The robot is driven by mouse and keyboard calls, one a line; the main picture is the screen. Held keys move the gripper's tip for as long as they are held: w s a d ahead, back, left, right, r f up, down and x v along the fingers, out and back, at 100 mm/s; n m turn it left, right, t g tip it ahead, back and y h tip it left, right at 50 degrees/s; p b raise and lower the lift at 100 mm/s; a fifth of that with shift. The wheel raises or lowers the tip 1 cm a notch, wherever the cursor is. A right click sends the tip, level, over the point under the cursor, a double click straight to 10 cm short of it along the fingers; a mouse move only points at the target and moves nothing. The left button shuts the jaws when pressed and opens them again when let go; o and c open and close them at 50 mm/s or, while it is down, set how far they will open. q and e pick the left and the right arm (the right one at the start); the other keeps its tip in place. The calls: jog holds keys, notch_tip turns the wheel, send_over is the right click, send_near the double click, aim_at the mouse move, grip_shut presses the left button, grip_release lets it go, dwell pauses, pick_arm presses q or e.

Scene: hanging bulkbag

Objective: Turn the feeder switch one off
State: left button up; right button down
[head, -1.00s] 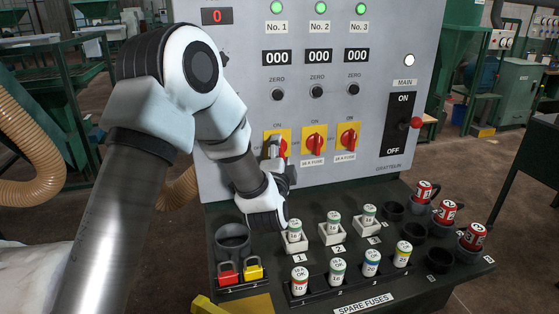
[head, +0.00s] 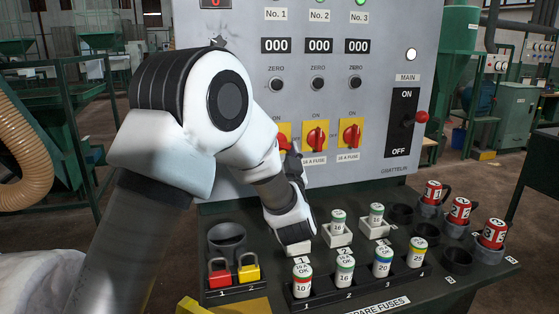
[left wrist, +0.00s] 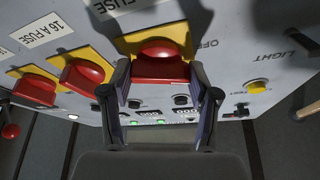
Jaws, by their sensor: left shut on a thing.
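Feeder switch one is the leftmost red rotary knob (left wrist: 158,66) on a yellow plate (head: 285,127), under the No. 1 column of the grey panel. In the head view my gripper and wrist cover most of it. My left gripper (head: 287,146) is at this knob; in the left wrist view its two fingers (left wrist: 160,94) stand on either side of the red knob and are shut on it. The exact angle of the knob is hard to tell. My right gripper is not in view.
Switch two (head: 315,138) and switch three (head: 351,136) sit close to the right. The main switch (head: 402,122) is farther right.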

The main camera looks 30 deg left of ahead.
aim_at(276, 95)
pick_arm(q)
jog(key=shift+w+n+g+y+b, duration=0.1)
jog(key=shift+n+g+y+b, duration=0.45)
jog(key=shift+n, duration=0.9)
jog(key=shift+n+g+y+b, duration=0.25)
jog(key=shift+n+y+b, duration=0.45)
jog(key=shift+n, duration=0.75)
jog(key=o, duration=1.1)
jog(key=shift+o, duration=0.2)
notch_tip(276, 95, up, 10)
jog(key=shift+f, duration=0.1)
